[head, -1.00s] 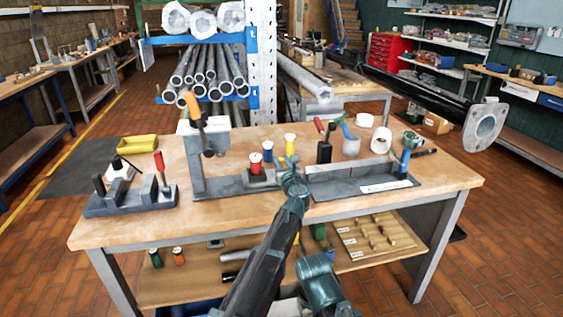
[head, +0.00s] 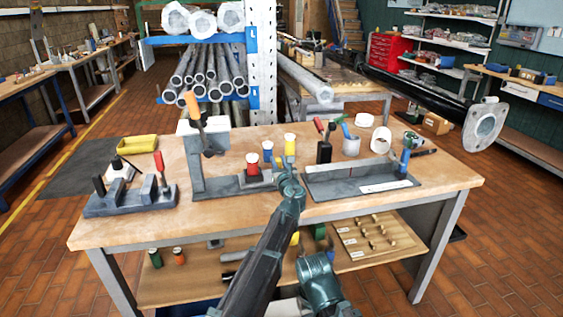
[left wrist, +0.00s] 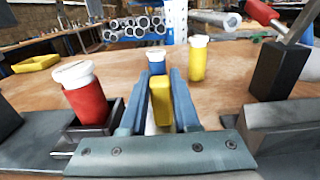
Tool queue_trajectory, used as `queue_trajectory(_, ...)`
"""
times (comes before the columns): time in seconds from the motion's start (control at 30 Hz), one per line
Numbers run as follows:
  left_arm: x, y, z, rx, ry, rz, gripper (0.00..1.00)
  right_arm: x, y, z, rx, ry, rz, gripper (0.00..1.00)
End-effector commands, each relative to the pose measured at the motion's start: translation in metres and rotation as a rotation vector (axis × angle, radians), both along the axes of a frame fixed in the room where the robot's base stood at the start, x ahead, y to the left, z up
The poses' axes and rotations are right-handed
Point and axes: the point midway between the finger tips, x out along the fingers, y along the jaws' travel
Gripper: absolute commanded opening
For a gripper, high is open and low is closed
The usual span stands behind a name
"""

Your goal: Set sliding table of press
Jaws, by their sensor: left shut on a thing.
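The press (head: 196,165) stands left of the table's middle, with an orange-handled lever (head: 195,112) on it. A grey sliding table (head: 258,180) sits on its base, bearing a white-topped red cylinder (head: 252,162). The cylinder (left wrist: 84,97) stands upright in a dark holder in the left wrist view. My left gripper (head: 288,172) is right of it, at the base's right end. Its blue-grey fingers (left wrist: 160,105) are shut on a small yellow piece (left wrist: 160,100). Whether this piece joins the sliding table is hidden. I see no right gripper fingers.
Blue (head: 267,152) and yellow (head: 290,147) white-topped cylinders stand behind the gripper. A grey tray (head: 330,185) lies close on the right. A grey fixture (head: 130,200) stands at left. A flanged mast (head: 484,123) juts in at right. The table's front strip is clear.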

Motion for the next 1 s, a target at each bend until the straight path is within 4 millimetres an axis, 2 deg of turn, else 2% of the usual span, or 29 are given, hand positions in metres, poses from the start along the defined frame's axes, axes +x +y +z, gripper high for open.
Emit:
queue_trajectory(0.03,-0.007,0.017,0.000,0.000,0.001,0.007,0.00,0.000,0.000,0.000,0.000,0.000,0.000,0.50)
queue_trajectory(0.2,-0.022,0.063,0.000,0.001,0.001,0.009,0.00,0.000,0.000,0.000,0.000,0.000,0.000,0.50)
queue_trajectory(0.4,-0.031,0.097,0.000,0.000,0.001,0.007,0.00,0.000,0.000,0.000,0.000,0.000,0.000,0.50)
queue_trajectory(0.8,-0.032,0.105,0.000,0.001,0.001,0.008,0.00,0.000,0.000,0.000,0.000,0.000,0.000,0.50)
queue_trajectory(0.83,-0.032,0.105,0.000,0.001,0.001,0.008,0.33,0.000,0.000,0.000,0.000,0.000,0.000,0.50)
queue_trajectory(0.97,-0.032,0.105,0.000,0.001,0.001,0.007,0.57,0.000,0.000,0.000,0.000,0.000,0.000,0.50)
queue_trajectory(1.0,-0.032,0.104,0.000,0.001,0.001,0.007,0.60,0.000,0.000,0.000,0.000,0.000,0.000,0.50)
